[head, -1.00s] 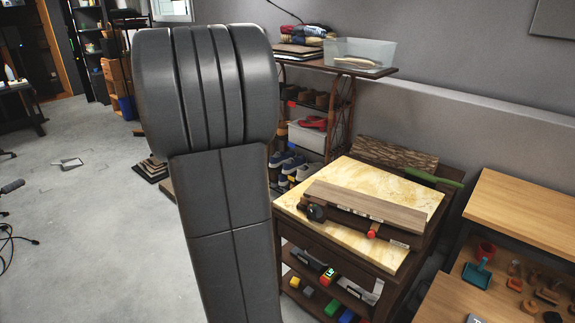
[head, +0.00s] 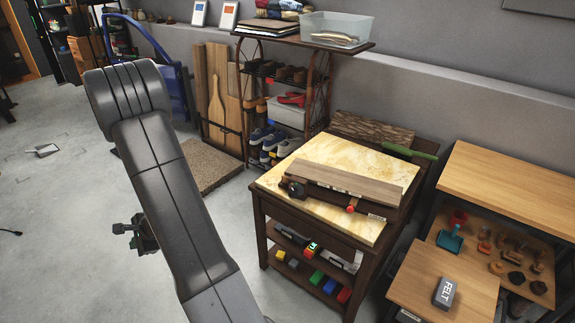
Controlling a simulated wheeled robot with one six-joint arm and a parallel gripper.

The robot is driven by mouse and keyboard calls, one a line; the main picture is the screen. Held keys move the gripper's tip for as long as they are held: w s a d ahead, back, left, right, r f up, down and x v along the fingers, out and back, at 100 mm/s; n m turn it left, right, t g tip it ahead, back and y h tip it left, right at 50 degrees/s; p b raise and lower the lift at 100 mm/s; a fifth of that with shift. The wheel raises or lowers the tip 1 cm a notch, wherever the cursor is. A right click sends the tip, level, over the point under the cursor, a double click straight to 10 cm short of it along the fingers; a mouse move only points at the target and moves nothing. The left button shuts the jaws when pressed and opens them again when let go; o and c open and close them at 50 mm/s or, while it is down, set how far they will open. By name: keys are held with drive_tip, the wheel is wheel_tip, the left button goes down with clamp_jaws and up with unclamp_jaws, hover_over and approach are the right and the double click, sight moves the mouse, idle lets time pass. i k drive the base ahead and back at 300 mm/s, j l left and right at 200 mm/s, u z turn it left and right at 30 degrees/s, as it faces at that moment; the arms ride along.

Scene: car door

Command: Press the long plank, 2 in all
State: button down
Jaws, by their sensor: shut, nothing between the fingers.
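A long grey-brown plank (head: 345,181) lies across the pale, yellow-stained top of a dark wooden cart (head: 325,152), right of centre. A dark round tool (head: 293,188) lies by its left end. A red-tipped tool (head: 352,206) lies at its front edge. My gripper (head: 122,230) shows partly behind my arm at the left, low over the floor and well away from the cart. It is shut and empty; the rest of it is hidden by my arm.
Several boards (head: 195,92) lean by the wall. A rack (head: 285,85) stands behind the cart. A bark-covered slab (head: 372,129) and a green-handled tool (head: 410,150) lie at the cart's back. A wooden bench (head: 515,205) stands right.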

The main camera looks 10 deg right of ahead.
sight(375, 190)
drive_tip(key=i+l, duration=0.2)
drive_tip(key=i, duration=0.25)
drive_tip(key=i+l+z, duration=0.1)
drive_tip(key=i, duration=0.3)
drive_tip(key=i+l, duration=0.25)
drive_tip(key=i, duration=0.2)
drive_tip(key=z, duration=1.4)
